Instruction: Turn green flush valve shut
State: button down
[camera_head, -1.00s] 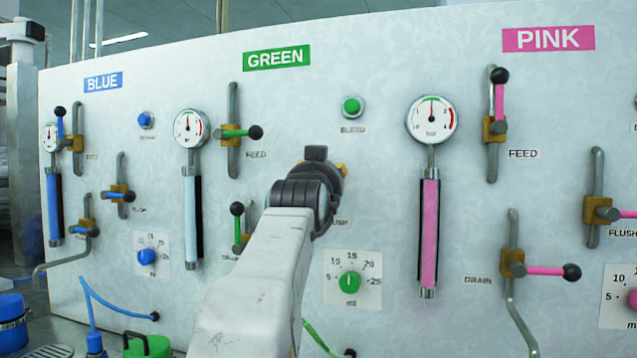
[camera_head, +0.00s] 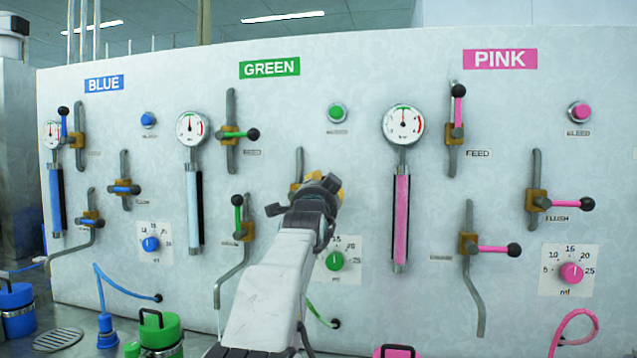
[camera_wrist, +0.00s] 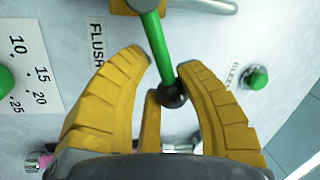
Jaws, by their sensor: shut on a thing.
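The green flush valve shows in the wrist view as a green lever (camera_wrist: 155,45) with a black ball knob (camera_wrist: 172,94), beside the FLUSH label (camera_wrist: 97,43). My gripper (camera_wrist: 165,64) has its yellow fingers on both sides of the lever and knob, and is shut on this handle. In the head view, my gripper (camera_head: 326,188) is at the green section of the panel and hides the lever. The valve's grey pipe (camera_head: 299,164) shows just above and left of it.
The green drain valve lever (camera_head: 238,215) is left of my arm, with the green feed lever (camera_head: 236,134) above it. The green dosing dial (camera_head: 335,260) is just below right of my gripper. A pink gauge (camera_head: 403,125) is to the right.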

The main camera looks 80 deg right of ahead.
dwell(0.4)
jog(key=c, duration=0.9)
grip_release()
jog(key=shift+v, duration=5.95)
jog(key=shift+s, duration=0.1)
jog(key=shift+c, duration=0.2)
